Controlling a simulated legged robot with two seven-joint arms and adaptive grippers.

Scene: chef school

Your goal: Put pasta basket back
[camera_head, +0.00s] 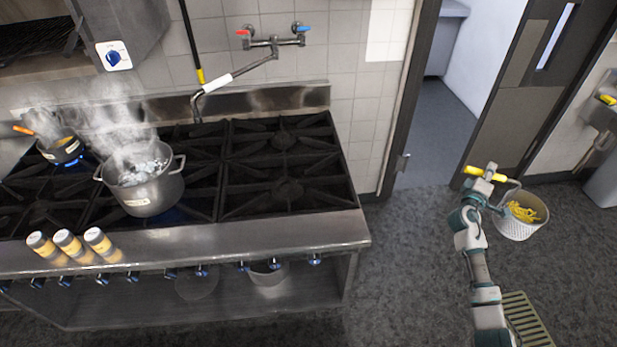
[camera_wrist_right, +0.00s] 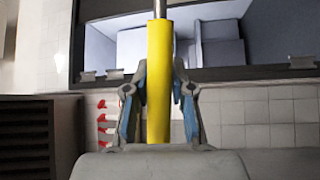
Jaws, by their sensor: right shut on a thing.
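The pasta basket (camera_head: 522,226) is a light perforated basket with yellow pasta in it and a yellow handle (camera_head: 484,174). It hangs out over the floor at the right, away from the stove. My right gripper (camera_head: 490,178) is shut on the yellow handle. In the right wrist view the yellow handle (camera_wrist_right: 159,80) stands between the two fingers. A large steel pot (camera_head: 150,197) steams on a burner at the left of the stove. The basket itself is not in the right wrist view. My left gripper is not in view.
The stove (camera_head: 240,236) has empty grates (camera_head: 285,165) right of the pot. Several yellow-labelled jars (camera_head: 70,243) stand on its front ledge. A small steaming pan (camera_head: 60,148) is at far left. A pot-filler tap (camera_head: 240,72) reaches over the back. Dark floor (camera_head: 405,260) is clear between stove and basket.

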